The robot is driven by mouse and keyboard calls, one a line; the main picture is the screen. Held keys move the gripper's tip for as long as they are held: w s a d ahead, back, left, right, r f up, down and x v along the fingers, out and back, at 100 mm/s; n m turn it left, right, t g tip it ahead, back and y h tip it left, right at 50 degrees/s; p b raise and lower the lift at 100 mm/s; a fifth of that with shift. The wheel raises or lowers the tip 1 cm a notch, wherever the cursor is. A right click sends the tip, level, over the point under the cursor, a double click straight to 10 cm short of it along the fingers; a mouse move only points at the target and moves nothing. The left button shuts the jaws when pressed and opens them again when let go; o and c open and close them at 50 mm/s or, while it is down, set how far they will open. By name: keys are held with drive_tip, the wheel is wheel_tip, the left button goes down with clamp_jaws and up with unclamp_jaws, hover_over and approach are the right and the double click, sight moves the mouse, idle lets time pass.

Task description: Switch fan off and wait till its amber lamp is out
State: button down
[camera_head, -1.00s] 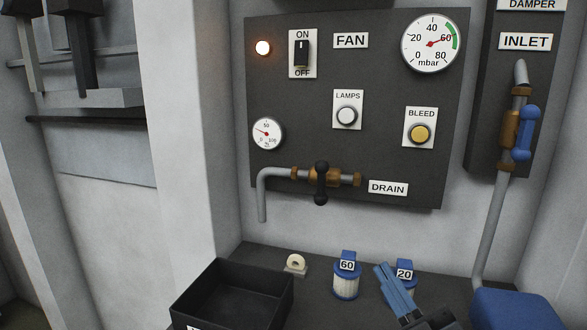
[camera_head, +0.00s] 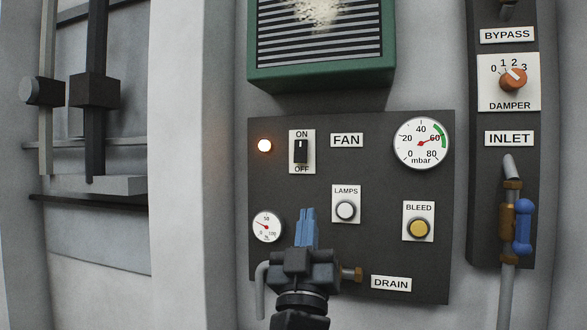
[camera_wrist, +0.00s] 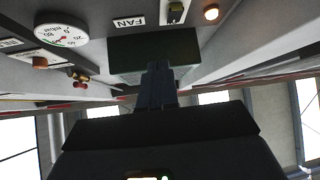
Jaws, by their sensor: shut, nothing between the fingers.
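The fan switch (camera_head: 301,151) is a black lever on a white plate marked ON above and OFF below, left of the FAN label (camera_head: 347,140). Its lever looks to be up, towards ON. The amber lamp (camera_head: 264,145) left of it glows. In the wrist view the switch (camera_wrist: 176,12) and the lit lamp (camera_wrist: 211,12) show upside down at the top. My gripper (camera_head: 307,213) is shut and empty, its blue fingers pointing up, below the switch and apart from it in the picture. The fingers (camera_wrist: 158,72) also show in the wrist view.
A green louvred housing (camera_head: 390,72) with a pale blur on its slats hangs above the panel (camera_head: 380,255). The LAMPS button (camera_head: 345,210), yellow BLEED button (camera_head: 418,228) and gauges (camera_head: 421,143) sit nearby. My gripper hides most of the drain pipe. An inlet valve (camera_head: 522,225) stands right.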

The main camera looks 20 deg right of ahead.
sight(298, 159)
drive_tip(key=w+a+r+m+g+h, duration=0.2)
drive_tip(key=w+a+r+m+g, duration=0.1)
drive_tip(key=a+m, duration=0.1)
drive_tip(key=shift+w+a+r+g+h, duration=0.2)
drive_tip(key=shift+a+g+h, duration=0.1)
drive_tip(key=shift+a, duration=0.25)
drive_tip(key=shift+p, duration=0.3)
drive_tip(key=p+x, duration=0.1)
drive_tip(key=x, duration=0.3)
drive_tip(key=f+p+x, duration=0.1)
drive_tip(key=p+x, duration=0.1)
drive_tip(key=x, duration=0.2)
drive_tip(key=p+x, duration=0.1)
drive_tip(key=x, duration=0.3)
drive_tip(key=shift+w+d+f, duration=0.25)
drive_tip(key=shift+w+d, duration=0.1)
drive_tip(key=shift+d, duration=0.05)
drive_tip(key=shift+w+d+f, duration=0.15)
drive_tip(key=shift+w+d, duration=0.15)
drive_tip(key=shift+w, duration=0.25)
drive_tip(key=shift+d+f, duration=0.1)
drive_tip(key=shift+f, duration=0.05)
